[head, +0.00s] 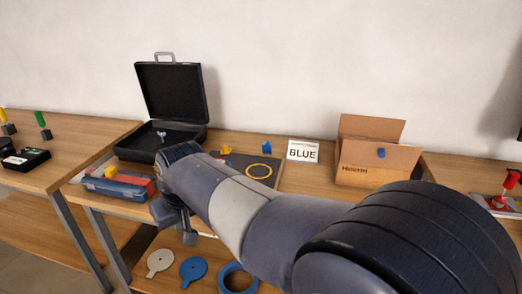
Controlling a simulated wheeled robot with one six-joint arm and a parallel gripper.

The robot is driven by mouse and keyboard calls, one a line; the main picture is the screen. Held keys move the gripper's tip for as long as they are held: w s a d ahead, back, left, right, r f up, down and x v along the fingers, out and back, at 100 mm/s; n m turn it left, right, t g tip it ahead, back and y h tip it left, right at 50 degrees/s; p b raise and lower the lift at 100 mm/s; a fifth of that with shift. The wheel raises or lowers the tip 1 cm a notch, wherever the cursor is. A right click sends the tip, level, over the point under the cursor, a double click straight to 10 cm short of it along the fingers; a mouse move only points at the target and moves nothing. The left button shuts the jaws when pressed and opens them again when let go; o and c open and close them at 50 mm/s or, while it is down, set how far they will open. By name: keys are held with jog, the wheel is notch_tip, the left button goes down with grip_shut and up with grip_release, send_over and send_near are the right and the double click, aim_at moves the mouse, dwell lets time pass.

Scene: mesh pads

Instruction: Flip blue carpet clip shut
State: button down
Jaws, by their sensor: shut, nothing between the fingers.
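A small blue piece (267,147) stands at the back edge of a dark mat (240,160) on the table. It may be the blue carpet clip, but it is too small to tell whether it is open or shut. A yellow piece (225,150) is to its left, and a yellow ring (259,171) lies in front of it. My gripper (188,238) is at the left, pointing down near the table's front edge, shut and empty. It is well apart from the blue piece. My arm hides part of the mat and table.
An open black case (170,92) stands at the back left, with a blue and red box (118,184) before it. A BLUE sign (303,151) and an open cardboard box (368,175) stand to the right. Discs and a blue ring (238,279) lie on the lower shelf.

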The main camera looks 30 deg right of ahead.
jog(key=w+a+t+b, duration=0.1)
jog(key=w+a+b, duration=0.2)
jog(key=w, duration=0.5)
jog(key=w+a+t+b, duration=0.1)
jog(key=w+a+b, duration=0.3)
jog(key=w, duration=0.4)
jog(key=w+a+n+t+b, duration=0.1)
jog(key=w+a+b, duration=0.2)
jog(key=w, duration=0.5)
jog(key=shift+a+f+y, duration=0.15)
jog(key=shift+y, duration=0.25)
